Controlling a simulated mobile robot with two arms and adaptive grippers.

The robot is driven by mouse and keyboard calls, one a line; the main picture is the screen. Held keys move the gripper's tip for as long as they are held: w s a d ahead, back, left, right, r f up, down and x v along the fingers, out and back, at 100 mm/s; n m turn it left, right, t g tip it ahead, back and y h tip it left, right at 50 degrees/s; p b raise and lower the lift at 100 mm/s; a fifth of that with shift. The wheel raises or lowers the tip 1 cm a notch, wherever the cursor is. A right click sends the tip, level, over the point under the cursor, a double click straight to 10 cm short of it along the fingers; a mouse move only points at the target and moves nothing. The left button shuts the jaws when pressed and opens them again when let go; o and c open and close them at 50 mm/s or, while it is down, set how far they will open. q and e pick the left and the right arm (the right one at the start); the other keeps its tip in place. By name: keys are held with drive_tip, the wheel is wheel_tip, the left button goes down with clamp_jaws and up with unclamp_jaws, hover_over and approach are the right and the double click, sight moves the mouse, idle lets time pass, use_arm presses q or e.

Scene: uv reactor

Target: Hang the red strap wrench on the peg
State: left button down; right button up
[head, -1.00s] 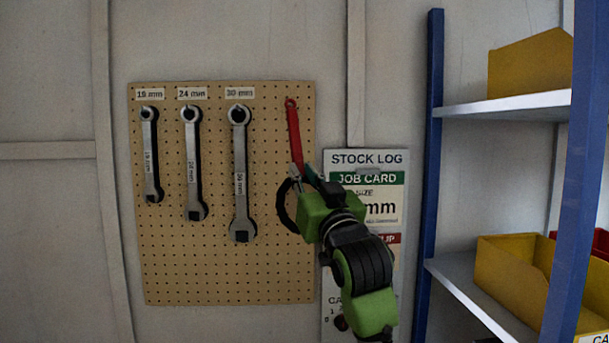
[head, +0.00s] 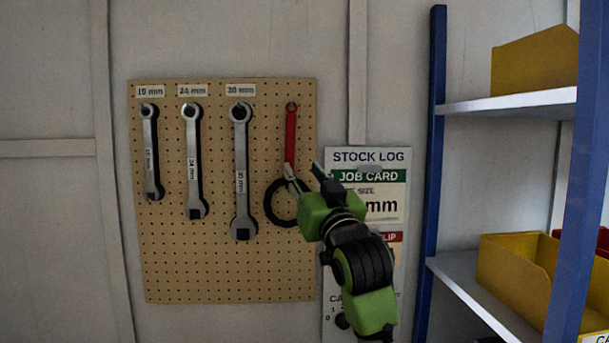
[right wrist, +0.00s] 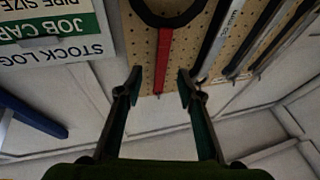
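The red strap wrench (head: 291,135) hangs upright against the right side of the pegboard (head: 215,285). Its handle's holed end is at the top, and its black strap loop is at the bottom. The peg is too small to make out behind the handle's end. My right gripper (head: 303,170) is open, its fingers spread near the lower handle. In the right wrist view the red handle (right wrist: 163,60) shows between the spread fingers of the gripper (right wrist: 160,80), with a gap on each side. My left gripper is not in view.
Three labelled metal wrenches, including the 30 mm one (head: 240,170), hang to the left of the strap wrench. A stock log board (head: 368,157) is right behind my arm. A blue-post shelf (head: 437,150) with yellow bins stands at the right.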

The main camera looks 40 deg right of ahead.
drive_tip(key=shift+f, duration=0.15)
drive_tip(key=v, duration=0.7)
drive_tip(key=shift+s, duration=0.2)
drive_tip(key=shift+a, duration=0.1)
